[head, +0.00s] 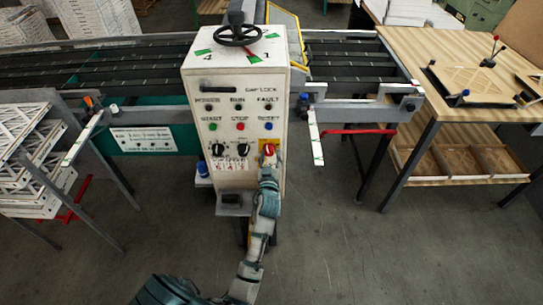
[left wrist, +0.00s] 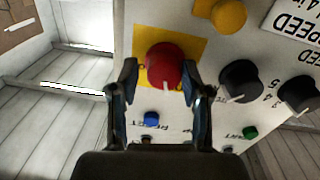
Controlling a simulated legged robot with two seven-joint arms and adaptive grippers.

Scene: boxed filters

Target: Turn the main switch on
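The main switch is a red rotary knob (left wrist: 165,66) on a yellow plate (left wrist: 197,48), low on the right of the white control box (head: 235,110). It also shows in the head view as a red knob (head: 268,149). A white pointer mark is on its lower edge in the wrist view. My left gripper (left wrist: 160,75) is at the switch, one finger on each side of it. The fingers look apart, with a small gap at the left finger; contact at the right finger is unclear. In the head view my left gripper (head: 268,168) partly covers the plate. My right gripper is not in view.
Black speed knobs (left wrist: 240,81) and a yellow button (left wrist: 229,15) are close to the fingers. Blue (left wrist: 152,118) and green (left wrist: 250,132) buttons are also near. A handwheel (head: 238,36) tops the box. A conveyor (head: 345,65) runs behind, and a wooden table (head: 455,120) stands right.

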